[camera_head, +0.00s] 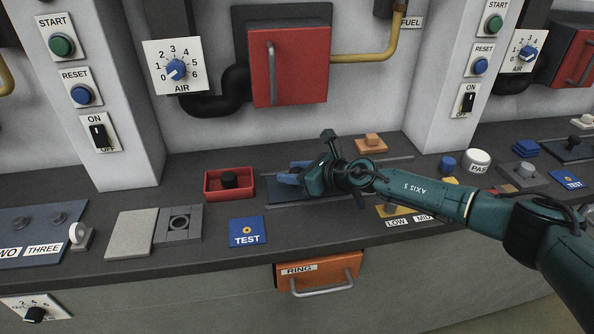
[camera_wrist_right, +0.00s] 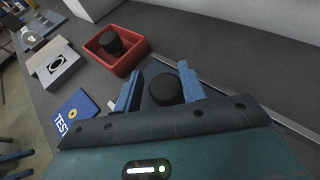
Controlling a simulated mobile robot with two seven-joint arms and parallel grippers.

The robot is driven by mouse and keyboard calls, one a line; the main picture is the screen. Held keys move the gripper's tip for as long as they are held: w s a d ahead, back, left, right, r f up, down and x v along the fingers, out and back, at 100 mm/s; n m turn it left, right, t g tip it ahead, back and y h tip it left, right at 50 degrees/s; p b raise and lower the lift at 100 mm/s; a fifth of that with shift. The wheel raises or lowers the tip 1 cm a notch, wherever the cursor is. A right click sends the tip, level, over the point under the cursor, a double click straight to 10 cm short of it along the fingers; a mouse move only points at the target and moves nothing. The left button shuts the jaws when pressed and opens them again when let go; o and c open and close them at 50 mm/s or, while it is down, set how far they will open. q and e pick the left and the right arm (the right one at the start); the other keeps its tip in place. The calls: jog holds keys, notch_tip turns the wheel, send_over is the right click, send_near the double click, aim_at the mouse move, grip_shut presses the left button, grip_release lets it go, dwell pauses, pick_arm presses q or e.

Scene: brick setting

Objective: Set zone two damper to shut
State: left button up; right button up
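My right gripper (camera_head: 285,176) reaches in from the right over the dark bench, above a dark flat plate (camera_head: 320,187) with a rail behind it. In the right wrist view, its two blue fingers (camera_wrist_right: 160,88) stand apart on either side of a round black knob (camera_wrist_right: 165,88). A gap shows beside the knob, and firm contact is not visible. In the head view the gripper hides the knob. No label reading damper or zone two is legible. A blue AIR dial (camera_head: 176,70) on the wall points toward the low numbers.
A red tray (camera_head: 209,187) with a black knob (camera_head: 229,179) stands left of my gripper. An orange block (camera_head: 370,141) is behind it. A blue TEST plate (camera_head: 247,230) lies in front. A red cabinet door (camera_head: 290,67) and yellow pipe (camera_head: 372,57) are above.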

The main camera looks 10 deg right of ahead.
jog(key=shift+o, duration=1.3)
jog(key=shift+a, duration=0.1)
jog(key=shift+d, duration=0.2)
jog(key=shift+s+d+r, duration=0.15)
jog(key=shift+s+d, duration=0.05)
jog(key=shift+d, duration=0.05)
jog(key=p+v, duration=0.1)
jog(key=v, duration=1.1)
jog(key=shift+s+p, duration=0.2)
jog(key=shift+p, duration=0.15)
jog(key=shift+r, duration=0.1)
